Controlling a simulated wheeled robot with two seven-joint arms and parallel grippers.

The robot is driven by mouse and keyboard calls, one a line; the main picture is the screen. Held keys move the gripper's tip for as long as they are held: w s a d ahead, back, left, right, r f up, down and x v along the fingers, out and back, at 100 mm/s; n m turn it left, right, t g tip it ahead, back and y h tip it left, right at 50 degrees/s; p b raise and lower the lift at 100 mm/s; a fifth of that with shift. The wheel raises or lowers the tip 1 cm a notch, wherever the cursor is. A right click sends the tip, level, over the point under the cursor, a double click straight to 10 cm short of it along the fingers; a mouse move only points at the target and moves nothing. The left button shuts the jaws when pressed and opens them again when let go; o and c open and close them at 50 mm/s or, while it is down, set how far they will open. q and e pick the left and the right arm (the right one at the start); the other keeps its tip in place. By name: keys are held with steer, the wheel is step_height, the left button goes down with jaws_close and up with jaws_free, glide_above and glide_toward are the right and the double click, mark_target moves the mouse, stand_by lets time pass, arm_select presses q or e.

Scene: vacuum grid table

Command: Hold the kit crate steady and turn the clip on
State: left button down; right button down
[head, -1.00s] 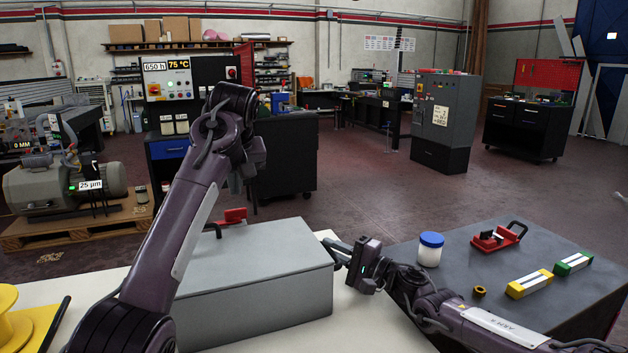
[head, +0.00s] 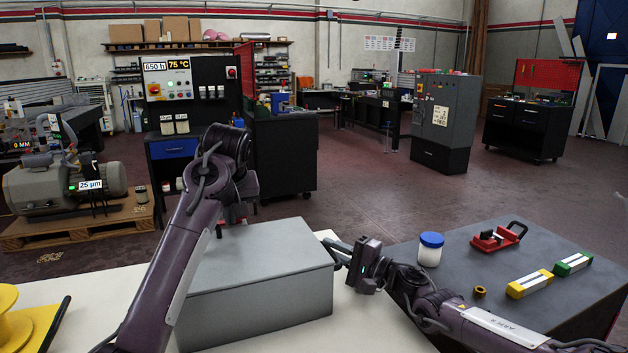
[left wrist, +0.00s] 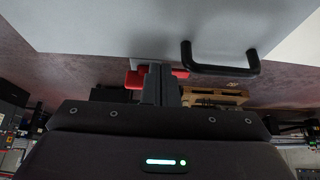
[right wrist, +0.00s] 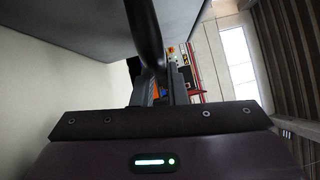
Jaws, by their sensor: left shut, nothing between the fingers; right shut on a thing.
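The kit crate (head: 255,255) is a closed grey box on the white table in the head view. Its red clip is at the far left edge, mostly hidden there by my left gripper (head: 234,208). In the left wrist view, the red clip (left wrist: 134,80) shows on both sides of my left fingers (left wrist: 158,84), which are shut and empty in front of it; I cannot tell whether they touch. A black handle (left wrist: 220,69) stands on that side of the crate. My right gripper (head: 345,252) is at the crate's right side, shut on a black handle (right wrist: 146,35).
A dark bench (head: 455,275) at right holds a blue-lidded jar (head: 430,250), a red tool (head: 498,237), a brass ring (head: 480,292), and yellow (head: 530,284) and green (head: 573,264) blocks. A yellow spool (head: 12,325) is at the table's left.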

arm_select(q)
steer(key=shift+w, duration=0.6)
stand_by(0.9)
steer(key=shift+d, duration=0.4)
steer(key=shift+w+d, duration=0.1)
steer(key=shift+d, duration=0.15)
steer(key=shift+w+d, duration=0.3)
steer(key=shift+d, duration=0.2)
steer(key=shift+d, duration=0.1)
stand_by(0.3)
steer(key=shift+s+d, duration=0.1)
steer(key=shift+s+d+r, duration=0.1)
steer(key=shift+s+d, duration=0.05)
step_height(320, 180, up, 6)
steer(key=shift+f, duration=0.1)
stand_by(0.6)
